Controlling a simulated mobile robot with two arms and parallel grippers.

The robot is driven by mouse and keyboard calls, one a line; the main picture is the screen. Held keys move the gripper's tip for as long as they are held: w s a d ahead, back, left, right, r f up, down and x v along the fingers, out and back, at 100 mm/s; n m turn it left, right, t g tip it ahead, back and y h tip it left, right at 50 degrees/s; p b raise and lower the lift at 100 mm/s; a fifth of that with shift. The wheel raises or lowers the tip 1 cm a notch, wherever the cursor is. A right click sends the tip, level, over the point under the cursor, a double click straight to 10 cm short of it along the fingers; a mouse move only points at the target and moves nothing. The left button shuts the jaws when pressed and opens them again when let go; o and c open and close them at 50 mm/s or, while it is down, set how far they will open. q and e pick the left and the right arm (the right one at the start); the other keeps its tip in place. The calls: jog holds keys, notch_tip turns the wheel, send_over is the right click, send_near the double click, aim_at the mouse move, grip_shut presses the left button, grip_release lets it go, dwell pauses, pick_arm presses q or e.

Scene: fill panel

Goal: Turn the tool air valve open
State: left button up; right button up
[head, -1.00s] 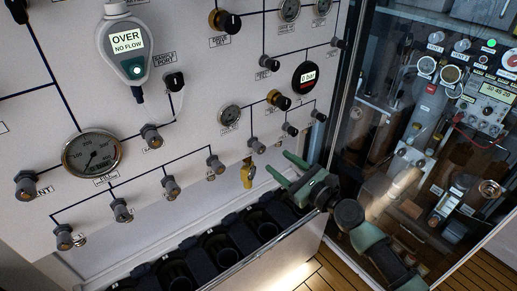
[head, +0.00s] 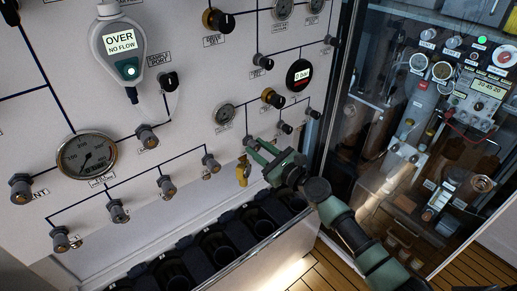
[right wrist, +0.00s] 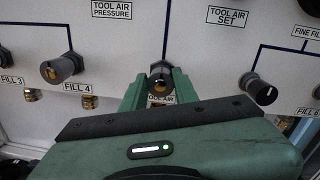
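The tool air valve is a dark round knob with a brass-coloured centre (right wrist: 161,79) on the white panel, in the right wrist view. Its "TOOL AIR" label below is partly hidden by my gripper. In the head view the valve (head: 249,141) is mostly covered by the fingers. My right gripper (head: 255,147) is open, with its green fingers pointing at the panel. In the right wrist view its fingertips (right wrist: 160,84) stand on either side of the knob; I cannot tell whether they touch it. My left gripper is not in view.
The fill 4 knob (right wrist: 62,69) is left of the gripper, and another dark knob (right wrist: 258,88) is right. A yellow fitting (head: 243,171) hangs just below the valve. A row of black holders (head: 219,250) runs beneath the panel. A glass-fronted cabinet (head: 440,130) stands at right.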

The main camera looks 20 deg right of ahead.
grip_shut()
